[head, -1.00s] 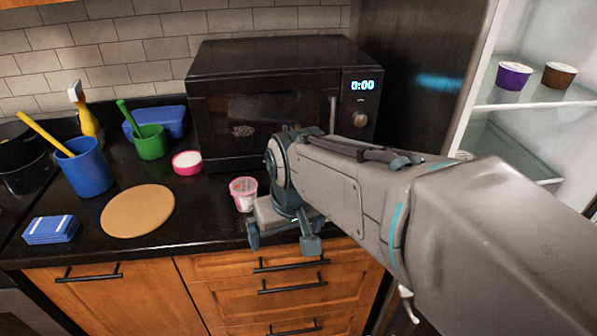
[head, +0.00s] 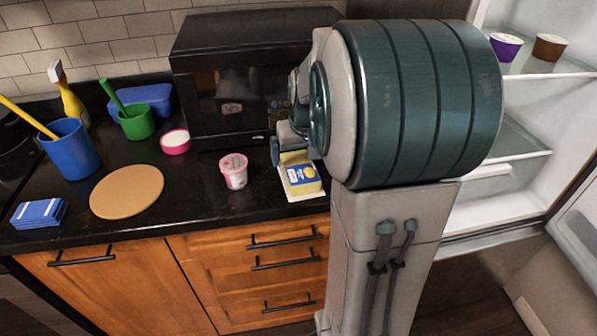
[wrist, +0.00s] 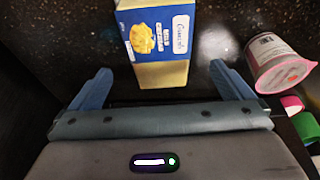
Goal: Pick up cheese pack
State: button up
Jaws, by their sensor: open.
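The cheese pack (head: 303,178), yellow with a blue and white label, is on the black counter in front of the microwave. In the wrist view the cheese pack (wrist: 158,42) is ahead of the jaws, roughly centred between them, label facing the camera. My gripper (wrist: 160,78) is open and empty, one blue finger off to each side of the pack's near end. In the head view my gripper (head: 277,150) shows at the pack's upper left, and my arm hides much of it. I cannot tell whether a finger touches the pack.
A pink yogurt cup (head: 233,172) stands just left of the pack; it also shows in the wrist view (wrist: 278,62). The microwave (head: 225,95) stands behind. A round board (head: 127,191), blue pot (head: 70,150) and green cup (head: 137,122) are farther left. The fridge (head: 520,150) is open at right.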

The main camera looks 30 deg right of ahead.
aim_at(300, 166)
jog(key=x, duration=0.5)
jog(key=shift+s+f, duration=0.15)
jog(key=shift+f, duration=0.3)
jog(key=shift+r, duration=0.1)
jog(key=c, duration=1.1)
jog(key=shift+c, duration=0.2)
